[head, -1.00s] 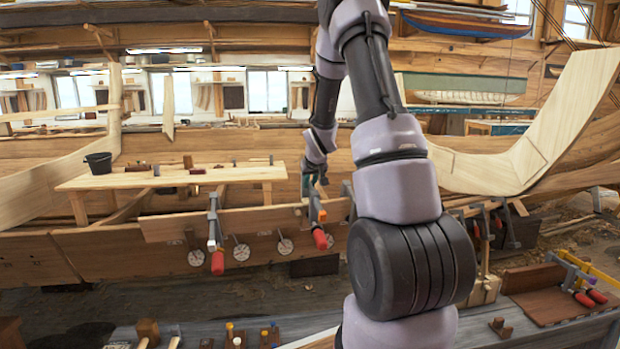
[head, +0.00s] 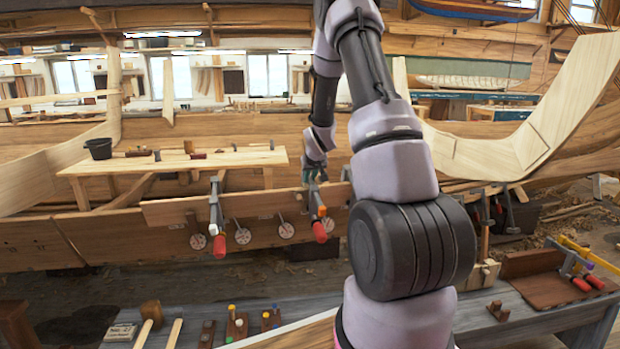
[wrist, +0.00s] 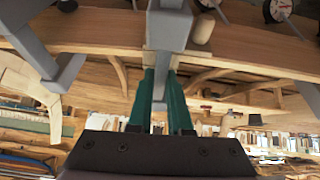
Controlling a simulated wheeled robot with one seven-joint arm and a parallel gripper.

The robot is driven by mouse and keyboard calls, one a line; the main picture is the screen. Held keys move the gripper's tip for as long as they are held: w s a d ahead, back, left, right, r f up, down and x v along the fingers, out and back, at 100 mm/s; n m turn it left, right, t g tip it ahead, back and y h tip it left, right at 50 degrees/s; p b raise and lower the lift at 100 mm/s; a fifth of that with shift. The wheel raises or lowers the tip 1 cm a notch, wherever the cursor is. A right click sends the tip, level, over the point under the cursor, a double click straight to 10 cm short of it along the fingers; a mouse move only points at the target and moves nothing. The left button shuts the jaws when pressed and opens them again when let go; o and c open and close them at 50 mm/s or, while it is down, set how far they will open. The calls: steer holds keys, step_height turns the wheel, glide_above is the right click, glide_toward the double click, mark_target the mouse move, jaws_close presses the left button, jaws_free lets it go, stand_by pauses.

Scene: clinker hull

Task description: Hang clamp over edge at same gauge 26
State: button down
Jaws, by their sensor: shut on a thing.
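My gripper (head: 316,179) is shut on a grey clamp (head: 316,201) with a red handle (head: 319,232). The green fingers close on its grey bar (wrist: 168,28) in the wrist view. The held clamp is upright at the top edge of a long plank (head: 265,208), between the third and fourth dial gauges from the left; whether it touches the plank is unclear. Another clamp (head: 214,208) hangs over the edge further left. Round gauges (head: 242,231) line the plank's face, and two show in the wrist view (wrist: 278,9). Their numbers cannot be read.
A wooden bench (head: 230,161) with a black bucket (head: 99,149) and small blocks stands behind the plank. A front bench (head: 265,292) holds mallets and pegs. One grey clamp part (wrist: 45,50) is close at left in the wrist view.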

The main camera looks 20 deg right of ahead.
steer(key=shift+f, duration=0.35)
stand_by(0.7)
steer(key=c, duration=0.8)
jaws_free()
steer(key=shift+o, duration=0.2)
steer(key=shift+f, duration=0.1)
steer(key=shift+s, duration=0.15)
steer(key=v, duration=1)
steer(key=shift+s+a+r, duration=0.1)
steer(key=shift+s+r, duration=0.05)
steer(key=shift+r, duration=0.3)
